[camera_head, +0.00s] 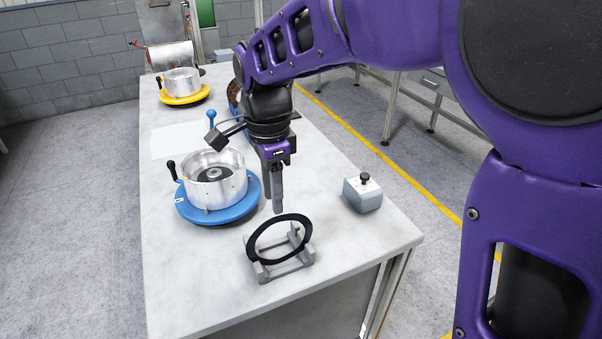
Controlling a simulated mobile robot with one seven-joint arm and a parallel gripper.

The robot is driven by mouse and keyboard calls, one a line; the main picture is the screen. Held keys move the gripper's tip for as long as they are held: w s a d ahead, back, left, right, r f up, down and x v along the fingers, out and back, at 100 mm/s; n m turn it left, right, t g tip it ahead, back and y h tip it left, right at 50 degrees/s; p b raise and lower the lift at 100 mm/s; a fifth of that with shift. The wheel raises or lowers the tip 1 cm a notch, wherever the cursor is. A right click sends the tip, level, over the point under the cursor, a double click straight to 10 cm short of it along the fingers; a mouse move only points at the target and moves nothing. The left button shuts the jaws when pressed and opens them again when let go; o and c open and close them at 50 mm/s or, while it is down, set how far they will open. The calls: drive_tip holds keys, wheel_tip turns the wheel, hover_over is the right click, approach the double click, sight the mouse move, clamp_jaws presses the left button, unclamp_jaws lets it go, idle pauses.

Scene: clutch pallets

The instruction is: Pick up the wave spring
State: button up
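A thin black ring (253,243), which I take to be the wave spring, leans tilted in a small grey stand (264,272) near the front of the table. My gripper (278,208) points down just above and behind the ring's upper edge, seemingly apart from it. Its fingers overlap in this view, so I cannot tell whether they are open or shut. No held object shows between them.
A silver clutch housing (228,190) sits on a blue round pallet (213,217) to the left. A grey box with a black knob (362,196) stands right. A yellow pallet (184,99) with another housing is farther back. The front-left tabletop (190,280) is clear.

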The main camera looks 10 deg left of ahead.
wheel_tip(320, 180, down, 5)
drive_tip(key=shift+w+r, duration=0.15)
drive_tip(key=shift+r, duration=0.05)
drive_tip(key=f, duration=0.4)
drive_tip(key=shift+w+d+f+b, duration=0.1)
drive_tip(key=shift+w+d+b, duration=0.2)
drive_tip(key=shift+d, duration=0.1)
drive_tip(key=shift+f, duration=0.5)
clamp_jaws()
idle(0.5)
